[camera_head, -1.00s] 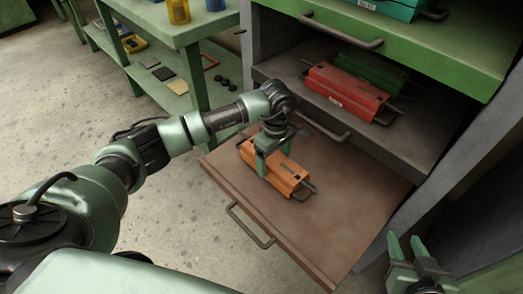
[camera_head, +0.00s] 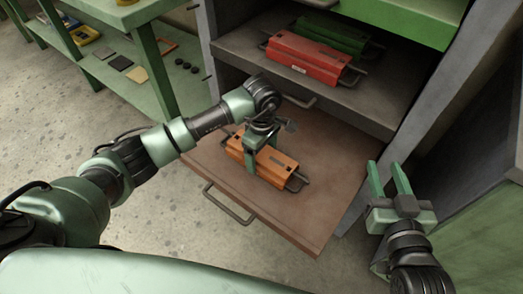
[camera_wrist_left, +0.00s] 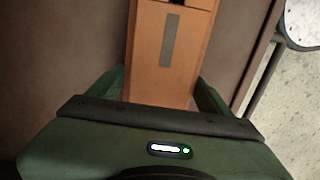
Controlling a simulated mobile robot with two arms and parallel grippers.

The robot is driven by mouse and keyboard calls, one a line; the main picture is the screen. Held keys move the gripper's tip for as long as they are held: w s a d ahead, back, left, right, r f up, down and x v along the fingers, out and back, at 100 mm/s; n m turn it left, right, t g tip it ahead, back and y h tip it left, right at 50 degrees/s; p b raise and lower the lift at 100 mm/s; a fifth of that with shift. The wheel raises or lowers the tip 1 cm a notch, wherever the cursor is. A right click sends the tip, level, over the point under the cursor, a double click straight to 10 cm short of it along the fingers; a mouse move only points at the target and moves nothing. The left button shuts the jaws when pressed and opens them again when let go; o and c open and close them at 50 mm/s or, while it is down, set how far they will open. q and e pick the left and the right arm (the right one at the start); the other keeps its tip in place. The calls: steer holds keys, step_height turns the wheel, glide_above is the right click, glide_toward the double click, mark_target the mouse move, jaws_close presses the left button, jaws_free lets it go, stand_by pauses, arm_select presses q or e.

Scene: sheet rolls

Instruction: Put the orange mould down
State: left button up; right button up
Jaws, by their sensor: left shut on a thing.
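The orange mould (camera_head: 283,171) is a long block with handle bars at its ends, at the pulled-out brown drawer (camera_head: 335,170). My left gripper (camera_head: 259,158) is above it, shut on its middle with one finger on each side. In the left wrist view the mould (camera_wrist_left: 169,52) runs between the two green fingers (camera_wrist_left: 160,92). I cannot tell whether its underside touches the drawer board. My right gripper (camera_head: 389,180) is open and empty, to the right of the drawer, fingers pointing up in the picture.
A grey shelf (camera_head: 345,98) above the drawer holds a red mould (camera_head: 305,58) and a green mould (camera_head: 330,35). The cabinet's side post stands right of the drawer. A green bench (camera_head: 120,18) is at the left. The drawer board is bare right of the orange mould.

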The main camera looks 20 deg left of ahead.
arm_select(q)
steer(key=shift+w+r, duration=0.15)
steer(key=shift+w, duration=0.05)
arm_select(e)
steer(key=shift+r, duration=0.25)
arm_select(q)
steer(key=o, duration=2)
steer(key=shift+s, duration=0.2)
steer(key=shift+o, duration=0.2)
